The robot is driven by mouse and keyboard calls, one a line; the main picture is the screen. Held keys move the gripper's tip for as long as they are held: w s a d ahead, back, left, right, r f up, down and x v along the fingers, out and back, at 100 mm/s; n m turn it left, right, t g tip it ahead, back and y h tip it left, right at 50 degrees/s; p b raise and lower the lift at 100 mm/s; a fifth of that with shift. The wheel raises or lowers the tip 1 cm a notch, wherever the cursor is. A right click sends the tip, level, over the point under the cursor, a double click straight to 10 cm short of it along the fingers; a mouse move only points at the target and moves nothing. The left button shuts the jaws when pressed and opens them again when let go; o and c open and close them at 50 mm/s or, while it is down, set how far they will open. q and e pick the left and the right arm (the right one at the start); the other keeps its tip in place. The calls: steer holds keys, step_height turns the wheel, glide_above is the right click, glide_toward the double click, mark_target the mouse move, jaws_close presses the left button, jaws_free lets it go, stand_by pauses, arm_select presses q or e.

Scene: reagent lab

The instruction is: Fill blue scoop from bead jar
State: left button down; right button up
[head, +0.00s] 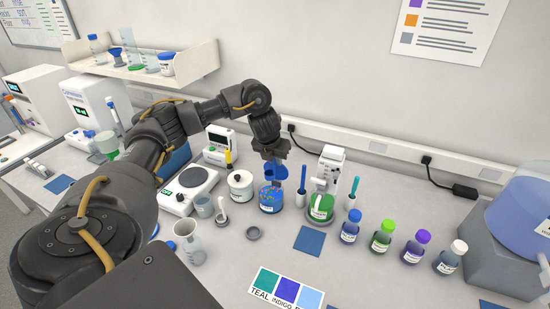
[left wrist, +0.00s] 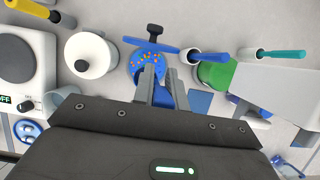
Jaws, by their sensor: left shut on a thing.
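The bead jar (head: 270,199) stands on the bench, blue with a white label. The left wrist view shows orange and red beads in its round open top (left wrist: 147,58). My left gripper (head: 272,155) is above the jar, pointing down. It is shut on the blue scoop (head: 278,171), which also shows between the fingers in the left wrist view (left wrist: 163,96). The fingers hide part of the scoop and the jar's near side. I cannot tell whether the scoop touches the beads or holds any. My right gripper is not in view.
A white jar (head: 240,185) stands left of the bead jar. A blue-handled tool in a white holder (head: 301,199) and a green jar (head: 321,207) stand to the right. A hot plate (head: 190,187) is further left. Capped bottles (head: 383,236) line the right front.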

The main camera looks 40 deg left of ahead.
mark_target(274, 168)
arm_select(q)
step_height(274, 168, down, 6)
steer(key=b, duration=0.4)
steer(key=shift+r+b, duration=0.15)
steer(key=shift+b, duration=0.2)
steer(key=shift+w+r, duration=0.1)
steer(key=shift+w, duration=0.05)
stand_by(0.5)
stand_by(0.3)
step_height(274, 168, down, 6)
steer(key=b, duration=0.3)
steer(key=shift+b, duration=0.4)
stand_by(0.4)
